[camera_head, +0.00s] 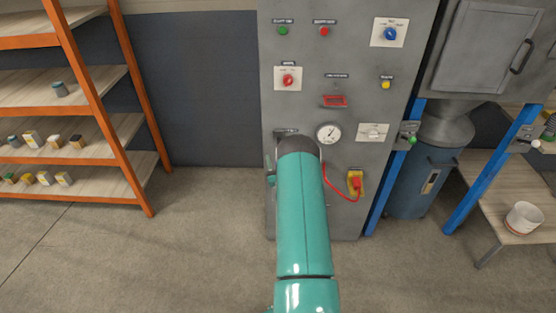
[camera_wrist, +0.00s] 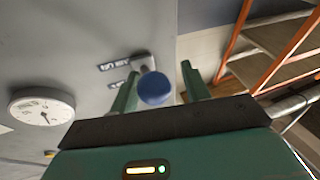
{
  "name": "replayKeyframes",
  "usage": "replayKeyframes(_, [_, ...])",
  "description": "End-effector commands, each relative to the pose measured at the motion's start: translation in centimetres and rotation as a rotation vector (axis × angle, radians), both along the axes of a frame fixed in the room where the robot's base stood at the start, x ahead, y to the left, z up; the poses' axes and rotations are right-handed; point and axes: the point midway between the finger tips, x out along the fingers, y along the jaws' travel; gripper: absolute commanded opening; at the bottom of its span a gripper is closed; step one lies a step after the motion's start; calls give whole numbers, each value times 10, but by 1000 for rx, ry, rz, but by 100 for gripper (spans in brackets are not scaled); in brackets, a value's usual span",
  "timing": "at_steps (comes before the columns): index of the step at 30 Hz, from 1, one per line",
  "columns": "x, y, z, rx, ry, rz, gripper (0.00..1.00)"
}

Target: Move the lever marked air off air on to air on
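The lever shows in the wrist view as a round blue knob (camera_wrist: 155,89) in front of a small grey mount (camera_wrist: 143,62) on the grey panel. Two dark label plates, one of them here (camera_wrist: 113,63), sit beside the mount; I cannot read them surely. My gripper (camera_wrist: 160,71) is open, with its green fingers on either side of the knob. The left finger appears close to the knob, and a gap shows at the right finger. I cannot tell if either touches. In the head view my arm hides the lever and most of my gripper.
A pressure gauge (camera_head: 329,133) is right of my arm on the cabinet (camera_head: 350,75). A yellow box with a red plug (camera_head: 355,183) and red cable is lower right. Orange shelving (camera_head: 90,75) stands left. Bare floor (camera_head: 190,240) lies in front.

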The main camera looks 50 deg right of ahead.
Motion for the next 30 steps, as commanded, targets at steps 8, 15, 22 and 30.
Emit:
replayKeyframes(8, [-1, -2, 2, -3, -3, -4, 52])
replayKeyframes(15, [-15, 6, -3, -2, -1, -6, 52])
replayKeyframes(22, [-54, 32, -15, -1, 0, -5, 52])
replayKeyframes(30, [-98, 61, -29, -1, -1, -4, 52])
